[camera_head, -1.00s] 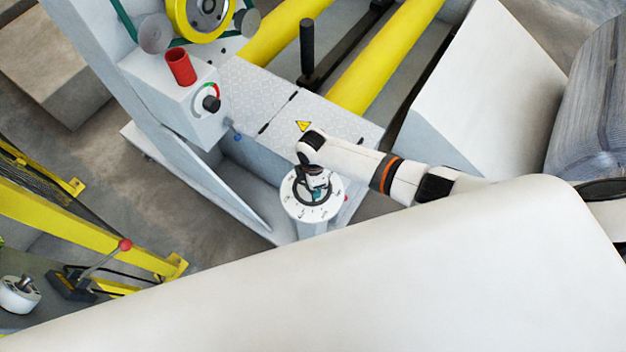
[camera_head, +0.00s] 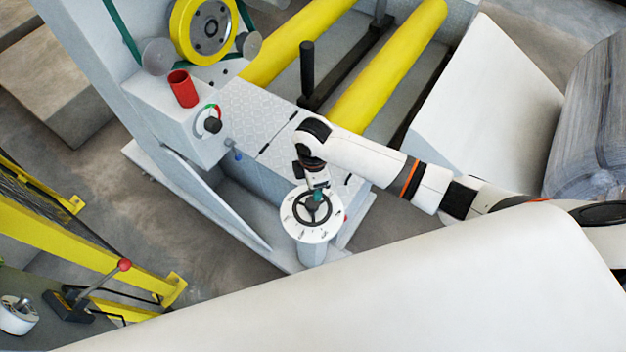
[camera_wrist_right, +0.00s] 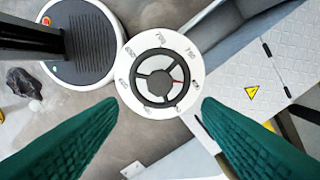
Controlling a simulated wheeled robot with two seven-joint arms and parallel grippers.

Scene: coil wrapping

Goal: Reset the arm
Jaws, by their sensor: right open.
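My right arm (camera_head: 380,165) reaches in from the right in the head view. Its gripper (camera_head: 318,192) is above a round white dial (camera_head: 290,222) with a black spoked handwheel (camera_head: 313,209). In the right wrist view the two green fingers of my right gripper (camera_wrist_right: 160,118) are spread wide with nothing between them. The dial (camera_wrist_right: 136,103) and its black handwheel (camera_wrist_right: 157,77) lie beyond the fingertips, apart from them. Numbers ring the dial and a red mark shows on the wheel. My left gripper is in neither view.
The grey machine carries a red cylinder (camera_head: 184,89), a black knob (camera_head: 212,125), an upright black lever (camera_head: 307,72) and yellow rollers (camera_head: 388,68). A yellow frame (camera_head: 70,238) stands at left. A large pale surface (camera_head: 390,285) fills the front.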

